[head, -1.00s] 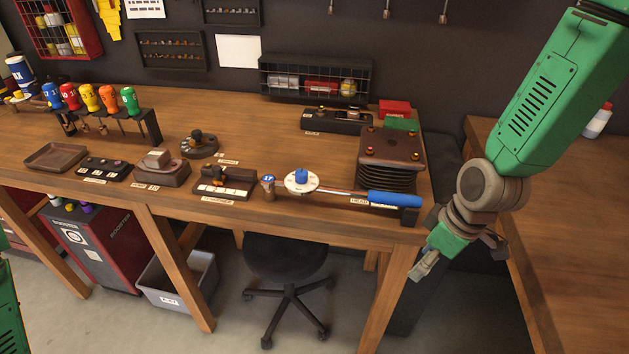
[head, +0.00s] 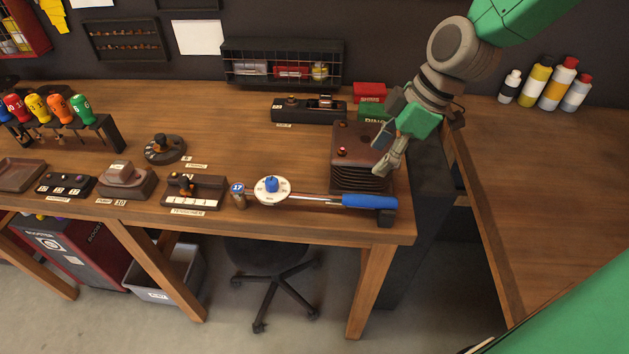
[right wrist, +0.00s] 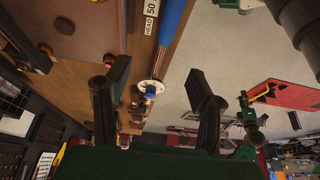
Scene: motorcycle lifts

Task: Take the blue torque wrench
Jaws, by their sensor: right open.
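The blue torque wrench lies along the front of the wooden bench, its blue handle (head: 368,202) at the right end on a dark block. Its metal shaft runs left to a round white dial with a blue knob (head: 271,185). In the right wrist view the blue handle (right wrist: 176,22) is at the top, with the dial below it. My right gripper (head: 379,138) is open and empty, above and behind the handle, beside the brown stacked block. Its two dark fingers (right wrist: 158,78) stand apart, with the wrench showing between them. My left gripper is out of view.
The brown stacked block (head: 356,172) stands just behind the handle. A socket marked 17 (head: 238,195) and a labelled holder (head: 194,190) stand left of the wrench. Red and green boxes (head: 369,92) sit behind. Bottles (head: 548,85) stand on the right bench, whose middle is clear.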

